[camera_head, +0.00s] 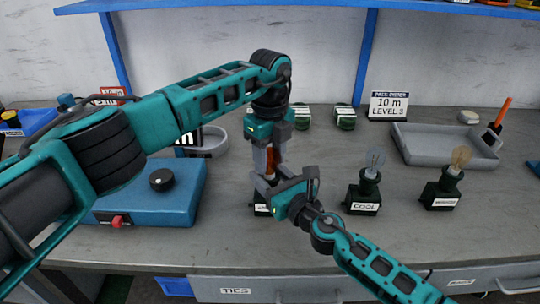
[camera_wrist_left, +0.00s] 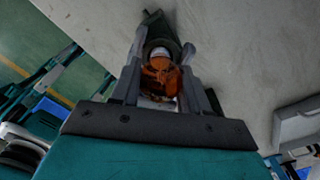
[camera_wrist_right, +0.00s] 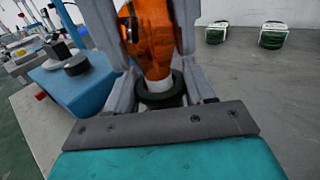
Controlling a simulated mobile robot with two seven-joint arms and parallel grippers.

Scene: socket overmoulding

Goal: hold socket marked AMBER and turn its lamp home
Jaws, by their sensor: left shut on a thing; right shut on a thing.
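The orange lamp (camera_head: 270,160) stands upright over a dark socket (camera_wrist_right: 160,92) at the middle of the bench; the lamp also shows in the left wrist view (camera_wrist_left: 160,76). The socket's pale label (camera_head: 261,209) is mostly hidden by my right gripper and I cannot read it. My left gripper (camera_head: 270,148) comes down from above, shut on the orange lamp. My right gripper (camera_head: 265,184) reaches in from the front right, shut on the socket below the lamp. In the right wrist view the lamp's pale collar meets the socket's mouth; how deep it sits is hidden.
To the right stand a socket with a clear lamp (camera_head: 366,189) and one with a yellowish lamp (camera_head: 444,188). A blue box with a black knob (camera_head: 146,194) is at the left. A grey tray (camera_head: 440,160) lies behind right. Two green-black spools (camera_head: 345,117) stand behind.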

